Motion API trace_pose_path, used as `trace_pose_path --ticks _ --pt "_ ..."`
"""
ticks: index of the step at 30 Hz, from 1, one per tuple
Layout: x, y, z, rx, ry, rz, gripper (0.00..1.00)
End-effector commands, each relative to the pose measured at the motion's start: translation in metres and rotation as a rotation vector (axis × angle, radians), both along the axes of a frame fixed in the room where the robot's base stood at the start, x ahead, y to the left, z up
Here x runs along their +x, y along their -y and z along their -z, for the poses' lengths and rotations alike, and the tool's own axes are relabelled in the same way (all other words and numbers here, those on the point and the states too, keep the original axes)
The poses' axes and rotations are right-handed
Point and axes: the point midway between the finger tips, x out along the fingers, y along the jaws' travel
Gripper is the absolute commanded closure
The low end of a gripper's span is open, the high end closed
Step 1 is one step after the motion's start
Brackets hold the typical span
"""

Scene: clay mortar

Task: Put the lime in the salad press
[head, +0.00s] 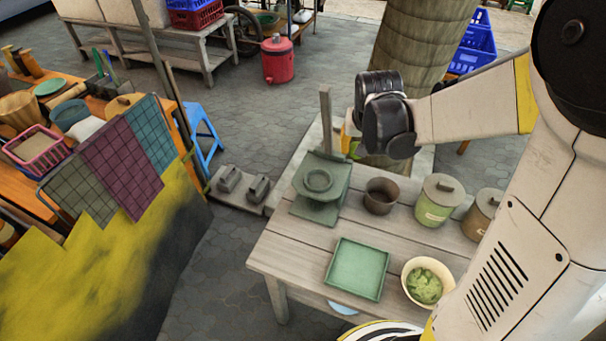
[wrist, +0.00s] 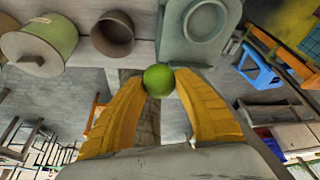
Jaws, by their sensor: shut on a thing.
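The round green lime (wrist: 158,80) is held between the tips of my gripper's yellow fingers (wrist: 160,84) in the wrist view. In the head view my gripper (head: 350,143) is partly hidden by my dark wrist, and a bit of green shows at it. The gripper is above the back of the table, behind and right of the salad press. The salad press (head: 332,170) is a grey-green stand with a round ring on top and an upright post behind. In the wrist view the press (wrist: 225,45) is beyond the lime, up and to the right.
A brown pot (head: 381,196) stands right of the press, then a lidded green canister (head: 438,202) and a brown canister (head: 480,212). A green square tray (head: 357,268) and a bowl of greens (head: 427,282) are at the table's front. Bare planks (head: 290,255) lie left of the tray.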

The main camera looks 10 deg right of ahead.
Motion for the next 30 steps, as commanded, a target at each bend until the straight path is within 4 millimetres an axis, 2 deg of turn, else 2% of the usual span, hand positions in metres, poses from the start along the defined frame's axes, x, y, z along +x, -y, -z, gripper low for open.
trace_pose_path --ticks 1,6,12,17,25,30 --pt "0.003 -0.014 0.012 0.000 0.000 -0.008 0.98" --pt "0.013 -0.056 0.038 0.000 0.000 -0.008 0.98" --pt "0.020 -0.089 0.057 0.001 -0.001 -0.004 0.98" --pt "0.022 -0.096 0.063 0.001 0.000 -0.001 0.98" --pt "0.022 -0.096 0.101 0.001 0.000 -0.001 0.98" --pt "0.022 -0.096 0.100 0.001 0.000 -0.001 0.98"
